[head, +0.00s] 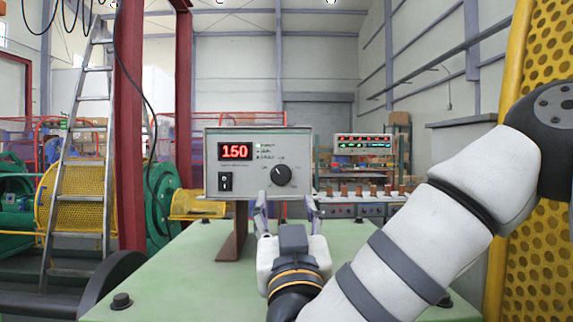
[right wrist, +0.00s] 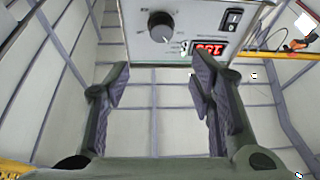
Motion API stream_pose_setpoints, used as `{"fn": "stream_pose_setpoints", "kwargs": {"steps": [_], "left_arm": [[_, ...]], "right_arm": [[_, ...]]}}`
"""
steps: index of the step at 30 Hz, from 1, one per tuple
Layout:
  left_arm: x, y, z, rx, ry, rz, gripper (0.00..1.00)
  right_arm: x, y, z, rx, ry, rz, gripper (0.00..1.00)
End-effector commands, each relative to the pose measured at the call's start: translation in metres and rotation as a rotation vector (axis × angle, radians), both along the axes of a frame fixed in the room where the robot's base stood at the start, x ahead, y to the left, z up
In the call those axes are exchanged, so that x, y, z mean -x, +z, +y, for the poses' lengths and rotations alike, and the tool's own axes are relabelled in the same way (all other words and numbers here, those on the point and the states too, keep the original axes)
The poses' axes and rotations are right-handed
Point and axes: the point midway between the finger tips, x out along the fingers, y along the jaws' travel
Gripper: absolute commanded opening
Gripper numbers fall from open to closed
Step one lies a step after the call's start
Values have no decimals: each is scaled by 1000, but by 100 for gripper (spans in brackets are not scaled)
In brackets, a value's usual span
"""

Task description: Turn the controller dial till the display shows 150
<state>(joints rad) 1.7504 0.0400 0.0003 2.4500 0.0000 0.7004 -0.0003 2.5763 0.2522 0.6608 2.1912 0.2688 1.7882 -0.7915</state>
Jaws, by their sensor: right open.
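The controller (head: 258,163) is a grey box on a dark red stand, facing me. Its red display (head: 235,151) reads 150. The black dial (head: 281,175) is at the lower right of its front panel, and a black rocker switch (head: 226,182) is at the lower left. My right gripper (head: 286,205) is open and empty, just below the dial and apart from it. In the right wrist view the dial (right wrist: 161,27) lies beyond the open fingertips (right wrist: 158,80), with the display (right wrist: 208,49) partly behind a finger. My left gripper is not in view.
The controller's stand (head: 234,235) rises from a green table (head: 175,262) with a black bolt (head: 121,301) at its front left. A ladder (head: 75,150) and red column stand left. A yellow perforated panel (head: 530,230) is at right. Behind is a second panel with lit displays (head: 364,144).

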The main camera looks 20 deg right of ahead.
Motion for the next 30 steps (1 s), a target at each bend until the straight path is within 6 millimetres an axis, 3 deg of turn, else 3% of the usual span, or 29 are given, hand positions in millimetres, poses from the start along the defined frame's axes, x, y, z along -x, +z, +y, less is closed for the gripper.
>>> {"fn": "stream_pose_setpoints", "kwargs": {"steps": [2,6,12,17,24,30], "left_arm": [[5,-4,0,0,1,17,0],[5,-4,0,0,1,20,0],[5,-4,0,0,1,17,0],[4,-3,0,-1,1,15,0],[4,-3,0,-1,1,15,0],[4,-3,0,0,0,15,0]], "right_arm": [[-19,-3,-5,-4,-3,12,50],[-53,11,-12,-8,-3,12,50],[-91,28,-20,-8,-1,13,50],[-103,34,-22,-8,1,13,50],[-105,34,-23,-8,1,13,50],[-105,34,-23,-9,2,12,7]]}}
